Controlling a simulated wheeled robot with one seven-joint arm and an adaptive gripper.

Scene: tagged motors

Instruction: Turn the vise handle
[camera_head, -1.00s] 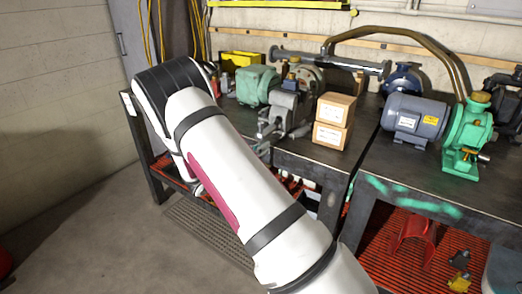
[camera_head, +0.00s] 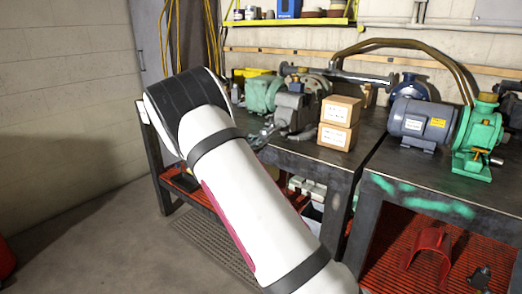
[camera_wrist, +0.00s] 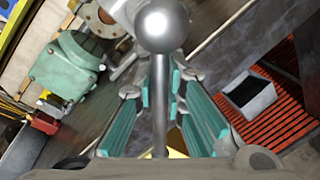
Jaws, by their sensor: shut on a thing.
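The grey vise (camera_head: 290,112) stands at the front edge of the dark workbench, left of two stacked cardboard boxes. Its handle (camera_wrist: 160,120) shows in the wrist view as a thin metal rod with a large round ball end (camera_wrist: 162,25) toward the camera. My gripper (camera_wrist: 160,84) has teal finger pads on both sides of the rod and is shut on it, below the ball in the picture.
The cardboard boxes (camera_head: 339,123) stand right of the vise. A green pump (camera_head: 264,95) sits behind it; a grey-blue motor (camera_head: 423,122) stands on the right bench. Red slatted shelving (camera_wrist: 290,110) lies below.

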